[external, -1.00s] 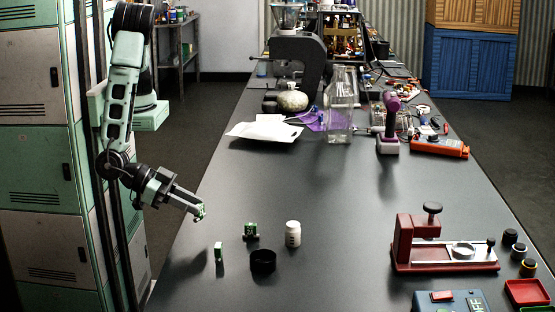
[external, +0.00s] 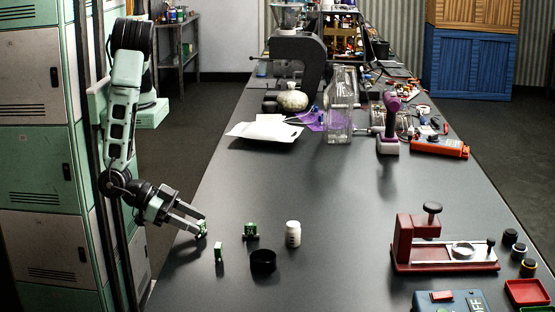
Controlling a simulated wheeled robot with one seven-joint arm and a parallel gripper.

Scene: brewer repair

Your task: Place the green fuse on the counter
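A small green fuse (external: 202,228) is at the tips of my gripper (external: 201,226), by the counter's left edge. It appears to be at the level of the counter (external: 345,210), but I cannot tell whether it rests on it. My two fingers show a gap between them, with the fuse at their ends. I cannot tell whether they still grip it. Two other small green pieces stand close by on the counter: a narrow upright one (external: 219,252) just right of my gripper and a wider one (external: 251,231) farther right.
A red clamp-like device (external: 440,250) is at the right. A white packet (external: 265,131) lies farther back. The counter's middle is clear.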

